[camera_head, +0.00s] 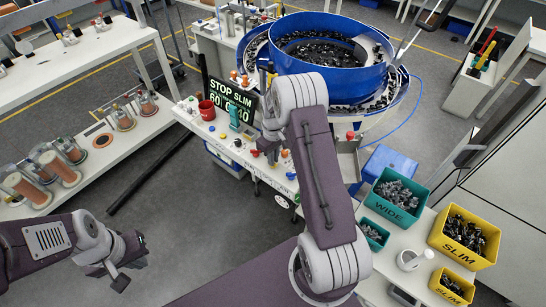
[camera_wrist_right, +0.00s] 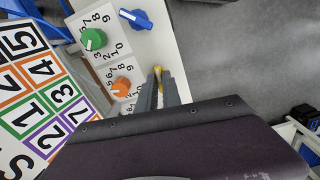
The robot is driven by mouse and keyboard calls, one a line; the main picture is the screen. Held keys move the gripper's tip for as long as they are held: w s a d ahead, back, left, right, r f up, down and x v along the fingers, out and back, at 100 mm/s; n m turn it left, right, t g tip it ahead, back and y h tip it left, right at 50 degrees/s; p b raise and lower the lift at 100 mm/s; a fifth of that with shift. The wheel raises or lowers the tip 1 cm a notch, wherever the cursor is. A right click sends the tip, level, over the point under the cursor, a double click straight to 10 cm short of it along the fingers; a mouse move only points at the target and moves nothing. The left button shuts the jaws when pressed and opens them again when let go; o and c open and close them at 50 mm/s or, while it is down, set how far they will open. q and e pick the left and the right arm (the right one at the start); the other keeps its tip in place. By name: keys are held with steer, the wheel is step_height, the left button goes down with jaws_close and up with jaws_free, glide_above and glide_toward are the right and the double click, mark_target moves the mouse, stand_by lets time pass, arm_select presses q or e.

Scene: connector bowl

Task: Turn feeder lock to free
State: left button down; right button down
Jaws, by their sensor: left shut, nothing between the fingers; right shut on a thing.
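In the right wrist view, the fingertips of my right gripper (camera_wrist_right: 158,90) are shut on a small yellow part (camera_wrist_right: 157,71) at the edge of the white control panel (camera_wrist_right: 128,55). The fingers hide most of that part, so I cannot tell its turn position or whether it is the feeder lock. A blue knob (camera_wrist_right: 135,19), a green knob (camera_wrist_right: 93,40) and an orange knob (camera_wrist_right: 121,86) are on the panel beside it. My left gripper (camera_head: 121,277) is shut and empty at the lower left, away from the panel.
A display (camera_head: 231,99) reads STOP SLIM. The blue bowl feeder (camera_head: 330,75) stands behind my right arm. A green WIDE bin (camera_head: 397,200) and a yellow SLIM bin (camera_head: 464,237) are at right. Open floor lies at left centre.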

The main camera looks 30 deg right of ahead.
steer(key=n, duration=0.5)
steer(key=shift+w+r+n+p, duration=0.1)
steer(key=shift+n+p, duration=0.2)
steer(key=shift+p, duration=0.1)
steer(key=shift+n, duration=2.5)
steer(key=c, duration=1.5)
jaws_free()
step_height(320, 180, up, 9)
steer(key=shift+b, duration=0.35)
